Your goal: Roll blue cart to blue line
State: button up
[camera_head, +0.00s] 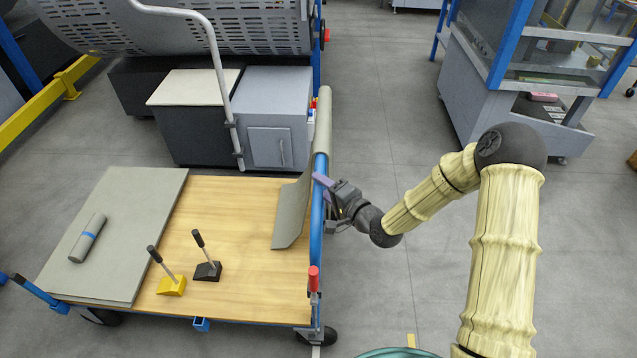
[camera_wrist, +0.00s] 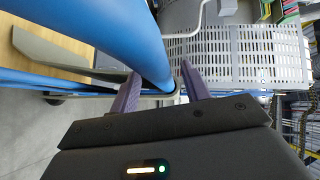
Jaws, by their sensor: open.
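The blue cart has a wooden deck (camera_head: 240,220) with blue edging and a blue tubular handle (camera_head: 316,225) at its right end. My gripper (camera_head: 322,180) is at this handle, on the cart's right side. In the wrist view, the two purple fingers of my gripper (camera_wrist: 160,75) are apart, with the thick blue tube (camera_wrist: 135,38) crossing near and between their tips. I cannot tell whether they touch it. No blue line is clear on the floor in either view.
A grey sheet (camera_head: 150,205) with a roll (camera_head: 87,238) and two levers (camera_head: 207,268) are on the deck. A grey cabinet (camera_head: 275,120) stands behind the deck. A blue-framed machine (camera_head: 475,90) stands at upper right. Grey floor (camera_head: 375,110) between is clear.

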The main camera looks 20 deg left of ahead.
jog(key=shift+x, duration=1)
grip_shut()
jog(key=shift+d, duration=0.1)
